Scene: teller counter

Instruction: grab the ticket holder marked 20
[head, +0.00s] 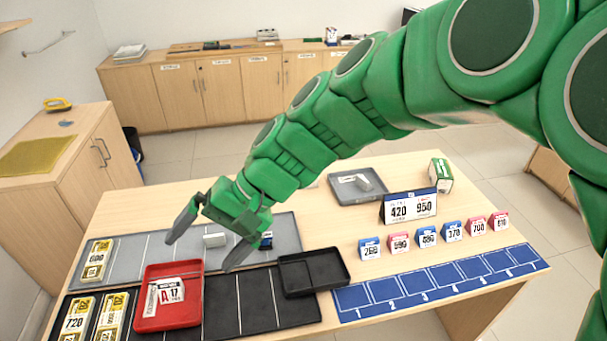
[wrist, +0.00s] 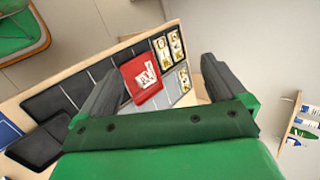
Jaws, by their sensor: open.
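In the head view a red tray (head: 184,318) holds white tickets (head: 167,292) reading A 17. My gripper (head: 200,253) is open and empty above the grey mat, behind the red tray. The wrist view shows the red tray (wrist: 130,70) between the open fingers.
Several small numbered holders, blue and red, stand in a row (head: 427,237) behind a blue slotted mat (head: 430,290). A black tray (head: 313,284) lies right of my gripper. A grey tray (head: 345,190) and a 420/950 sign (head: 409,207) stand farther back.

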